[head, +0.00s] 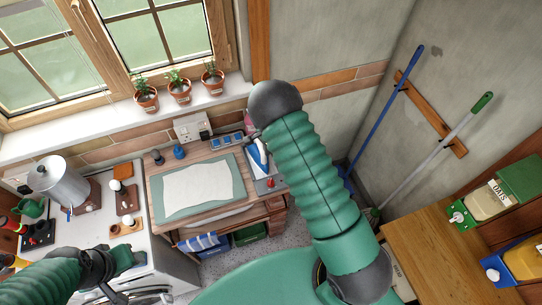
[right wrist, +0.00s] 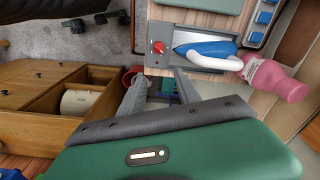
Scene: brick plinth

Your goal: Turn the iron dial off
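The iron (head: 257,155), blue and white, rests on a grey stand at the right end of the wooden bench. A small red dial (head: 270,183) is on the stand's front. In the right wrist view the iron (right wrist: 205,50) lies right of the red dial (right wrist: 158,47). My right gripper (right wrist: 160,80) is open and empty, its two grey fingers apart, just below the dial in that view; I see no contact. In the head view the right gripper is hidden behind my arm. My left gripper (head: 115,285) is over the white counter at lower left; its fingers are unclear.
A mat with white cloth (head: 198,186) covers the bench beside the iron. A pink bottle (right wrist: 275,80) stands close by the iron. Blue switches (right wrist: 263,18) lie behind it. Below the bench are bins (head: 250,234). A wooden drawer unit (right wrist: 60,100) shows at left.

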